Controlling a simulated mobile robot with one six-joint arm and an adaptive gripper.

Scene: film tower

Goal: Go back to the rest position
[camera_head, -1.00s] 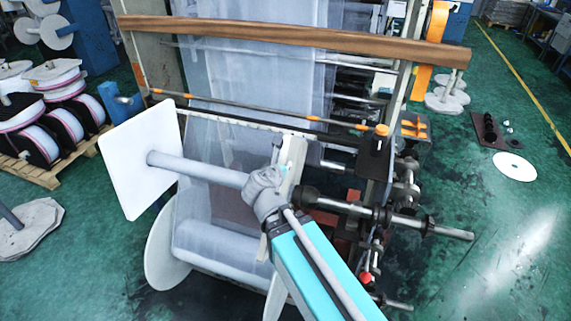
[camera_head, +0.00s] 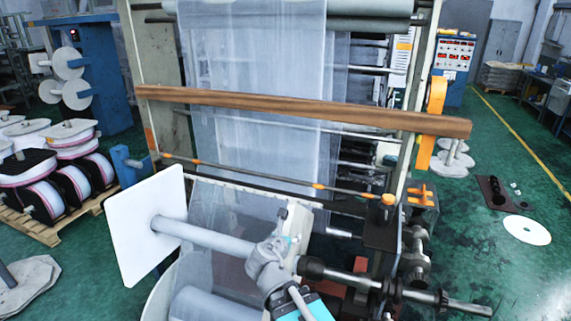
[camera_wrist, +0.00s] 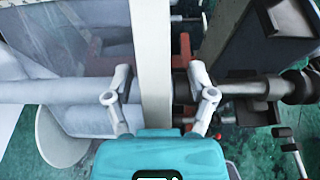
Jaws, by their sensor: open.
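My gripper (camera_head: 272,252) is low in the middle of the head view, at the front of the film tower (camera_head: 420,75). In the wrist view my gripper (camera_wrist: 159,72) has its two fingers spread wide, with nothing held. A pale upright plate (camera_wrist: 150,45) of the machine shows in the gap between the fingers; I cannot tell how far below them it is. A grey roller shaft (camera_wrist: 55,90) runs to the left of the plate and a dark shaft (camera_wrist: 235,84) to the right. My teal wrist covers the lower middle of that view.
A white square plate (camera_head: 145,225) stands at the left end of the grey shaft. A wooden beam (camera_head: 300,110) crosses above. Clear film (camera_head: 255,60) hangs behind. A pallet (camera_head: 45,230) with several reels is at left.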

